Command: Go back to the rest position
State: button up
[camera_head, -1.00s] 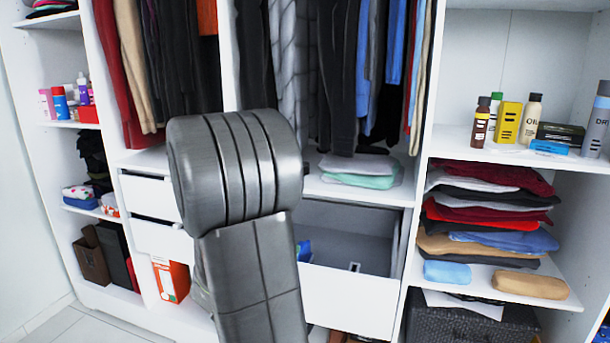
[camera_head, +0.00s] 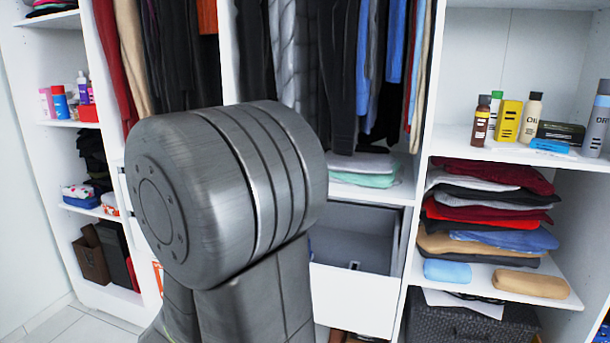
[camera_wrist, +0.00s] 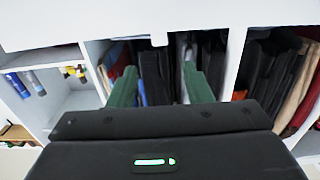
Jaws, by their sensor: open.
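My gripper (camera_wrist: 160,82) shows in the wrist view, with its two green fingers spread apart and nothing between them. Hanging clothes (camera_wrist: 160,70) of the wardrobe show beyond the fingers, apart from them. In the head view my thick grey arm link fills the middle and hides part of the wardrobe; the gripper itself is not seen there.
An open drawer (camera_head: 352,296) sticks out behind my arm. Folded clothes (camera_head: 490,212) and several bottles (camera_head: 530,118) are on the right shelves. A dark grey box (camera_head: 465,322) is below. Floor (camera_head: 85,325) is clear at the lower left.

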jog(key=x, duration=1.5)
jog(key=shift+w+p, duration=0.35)
